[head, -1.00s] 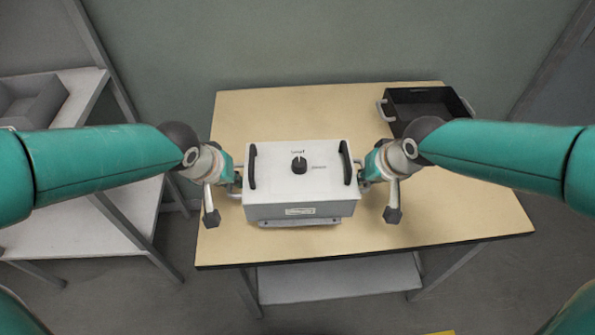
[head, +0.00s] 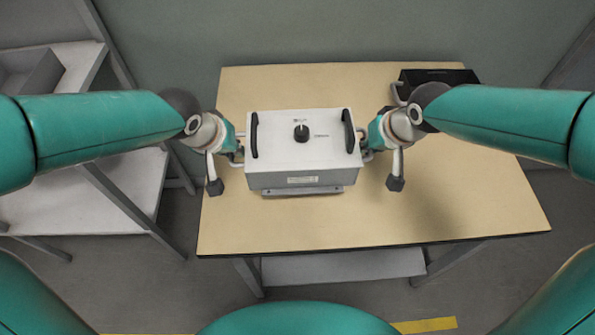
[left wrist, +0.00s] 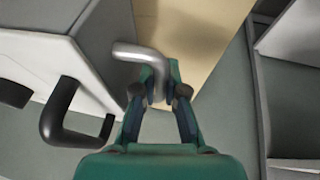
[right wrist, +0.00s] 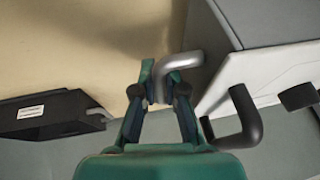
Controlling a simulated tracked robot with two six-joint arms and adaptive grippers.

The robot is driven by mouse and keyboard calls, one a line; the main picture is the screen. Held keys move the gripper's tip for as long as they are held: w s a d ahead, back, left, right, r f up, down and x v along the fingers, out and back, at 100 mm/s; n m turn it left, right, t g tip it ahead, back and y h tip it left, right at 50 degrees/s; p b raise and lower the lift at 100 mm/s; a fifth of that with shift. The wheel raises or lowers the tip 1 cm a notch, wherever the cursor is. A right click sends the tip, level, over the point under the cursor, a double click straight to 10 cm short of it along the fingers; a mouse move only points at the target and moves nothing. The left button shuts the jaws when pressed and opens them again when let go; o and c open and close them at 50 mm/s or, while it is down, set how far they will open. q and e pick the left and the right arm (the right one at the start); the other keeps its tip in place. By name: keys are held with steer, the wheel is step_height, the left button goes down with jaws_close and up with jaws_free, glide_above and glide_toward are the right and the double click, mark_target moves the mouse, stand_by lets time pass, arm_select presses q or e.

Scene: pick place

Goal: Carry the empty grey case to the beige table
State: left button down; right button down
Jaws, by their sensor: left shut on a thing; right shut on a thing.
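The grey case (head: 303,150) is a closed light grey box with two black top handles, a black dial and side bars. In the head view it is over the left-middle of the beige table (head: 440,200); whether it touches the top is unclear. Its inside is hidden. My left gripper (head: 238,150) is shut on its left side bar, which shows as a bent metal bar (left wrist: 140,55) in the left wrist view. My right gripper (head: 367,147) is shut on the right side bar, seen in the right wrist view (right wrist: 178,62).
A black tray (head: 440,76) with handles stands at the table's back right corner, partly behind my right arm. A grey open-topped box (head: 42,78) sits on a grey rack (head: 120,200) at the left. The beige table's front and right parts are clear.

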arm_select(q)
steer(key=shift+f, duration=0.3)
arm_select(e)
steer(key=shift+w+d+f, duration=0.1)
steer(key=shift+d+f, duration=0.15)
steer(key=shift+f, duration=0.05)
arm_select(q)
steer(key=shift+f, duration=0.15)
arm_select(e)
steer(key=shift+f, duration=0.15)
